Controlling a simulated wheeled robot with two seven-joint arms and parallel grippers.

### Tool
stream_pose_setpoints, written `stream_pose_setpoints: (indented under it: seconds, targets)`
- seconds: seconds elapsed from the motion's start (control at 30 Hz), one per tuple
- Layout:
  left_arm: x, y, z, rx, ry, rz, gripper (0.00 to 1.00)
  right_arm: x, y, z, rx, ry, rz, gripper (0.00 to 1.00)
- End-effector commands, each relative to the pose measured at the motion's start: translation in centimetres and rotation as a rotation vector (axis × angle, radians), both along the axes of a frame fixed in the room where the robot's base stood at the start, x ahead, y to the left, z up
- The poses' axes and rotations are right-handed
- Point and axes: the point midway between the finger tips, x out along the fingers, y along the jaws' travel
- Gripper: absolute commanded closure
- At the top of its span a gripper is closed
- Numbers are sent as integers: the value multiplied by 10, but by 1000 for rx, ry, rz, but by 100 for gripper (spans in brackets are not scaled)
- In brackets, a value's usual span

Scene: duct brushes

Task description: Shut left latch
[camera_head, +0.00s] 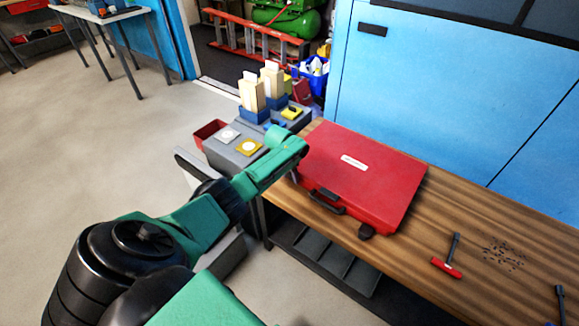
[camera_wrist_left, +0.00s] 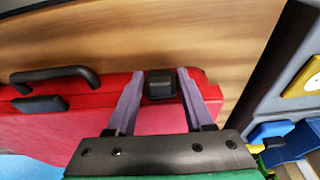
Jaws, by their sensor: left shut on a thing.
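The red case (camera_head: 355,172) lies closed on the wooden bench, with a black handle (camera_head: 327,201) and a black right latch (camera_head: 367,231) on its front edge. My left gripper (camera_head: 293,174) is at the case's left front corner, its fingertips mostly hidden behind my green wrist. In the left wrist view, its two purplish fingers stand on either side of the black left latch (camera_wrist_left: 160,84), shut on it. The handle also shows in that view (camera_wrist_left: 55,75). The left latch is hidden in the head view. My right gripper is not in view.
The wooden bench (camera_head: 480,225) carries a red-handled tool (camera_head: 447,266) and scattered small dark bits (camera_head: 504,254) to the right of the case. A grey side stand (camera_head: 235,150) with yellow and white pads stands left of the case. A blue wall unit is behind.

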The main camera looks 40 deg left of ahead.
Motion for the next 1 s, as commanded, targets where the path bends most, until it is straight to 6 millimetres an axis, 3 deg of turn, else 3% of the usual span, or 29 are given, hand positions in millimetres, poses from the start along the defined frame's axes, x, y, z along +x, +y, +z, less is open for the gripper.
stream_pose_setpoints:
  seconds: [0.33,0.37,0.4,0.77,1.0]
  targets:
    - [0,-1,0,-1,3,-1,100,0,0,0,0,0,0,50]
    - [0,-1,0,-1,3,-1,40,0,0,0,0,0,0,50]
    - [0,-1,0,-1,3,-1,38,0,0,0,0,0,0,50]
    - [-1,0,5,-1,3,-1,38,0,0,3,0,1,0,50]
    - [-10,0,46,1,0,-2,38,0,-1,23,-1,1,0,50]
